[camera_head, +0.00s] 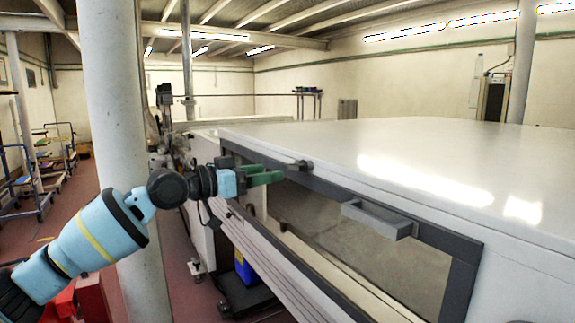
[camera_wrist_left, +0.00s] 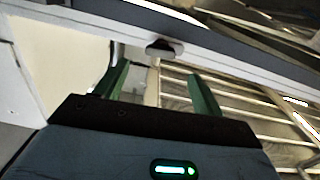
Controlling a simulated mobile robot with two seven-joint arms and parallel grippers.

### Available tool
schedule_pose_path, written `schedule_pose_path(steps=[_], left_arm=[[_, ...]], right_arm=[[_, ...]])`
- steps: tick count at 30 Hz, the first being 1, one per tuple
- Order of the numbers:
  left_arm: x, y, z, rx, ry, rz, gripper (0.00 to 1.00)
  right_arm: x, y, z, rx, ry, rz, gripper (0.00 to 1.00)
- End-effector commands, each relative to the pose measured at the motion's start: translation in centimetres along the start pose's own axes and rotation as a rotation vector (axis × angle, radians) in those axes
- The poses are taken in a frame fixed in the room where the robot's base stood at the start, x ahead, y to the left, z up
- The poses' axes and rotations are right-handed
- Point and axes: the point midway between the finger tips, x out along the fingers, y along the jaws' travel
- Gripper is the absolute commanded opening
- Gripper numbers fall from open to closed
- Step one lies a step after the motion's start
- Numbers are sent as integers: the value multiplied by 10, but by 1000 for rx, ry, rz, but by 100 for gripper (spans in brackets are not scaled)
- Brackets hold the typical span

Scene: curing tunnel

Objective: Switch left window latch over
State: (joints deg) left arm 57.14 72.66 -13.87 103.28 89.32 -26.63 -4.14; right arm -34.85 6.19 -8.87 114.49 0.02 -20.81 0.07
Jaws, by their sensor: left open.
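The window (camera_head: 350,235) is a dark-framed pane in the side of the long white tunnel housing. A small dark latch (camera_head: 300,165) sits on the upper frame toward its left end. A dark knob (camera_wrist_left: 163,47), which looks like the same latch, shows in the left wrist view, beyond and between the fingertips. My left gripper (camera_head: 270,176) has green fingers and is in front of the window's upper left corner, left of the latch. In the wrist view its fingers (camera_wrist_left: 160,85) are apart with nothing between them. My right gripper is out of view.
A grey handle (camera_head: 380,218) sticks out from the upper window frame, right of the latch. A round pillar (camera_head: 118,120) stands left of the housing, behind my left arm. The housing's white top (camera_head: 400,150) is clear. Blue carts (camera_head: 45,175) stand far left.

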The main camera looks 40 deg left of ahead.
Motion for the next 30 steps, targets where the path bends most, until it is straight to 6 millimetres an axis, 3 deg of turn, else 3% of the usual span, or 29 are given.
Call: schedule_pose_path(steps=[13, 22, 30], left_arm=[[8, -1, -2, -65, 5, 0, 69], [46, 0, -5, -64, 7, 1, 69], [73, 0, -2, -62, 3, 0, 69]], right_arm=[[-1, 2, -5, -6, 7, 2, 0], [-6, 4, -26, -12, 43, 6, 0], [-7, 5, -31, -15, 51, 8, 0]])
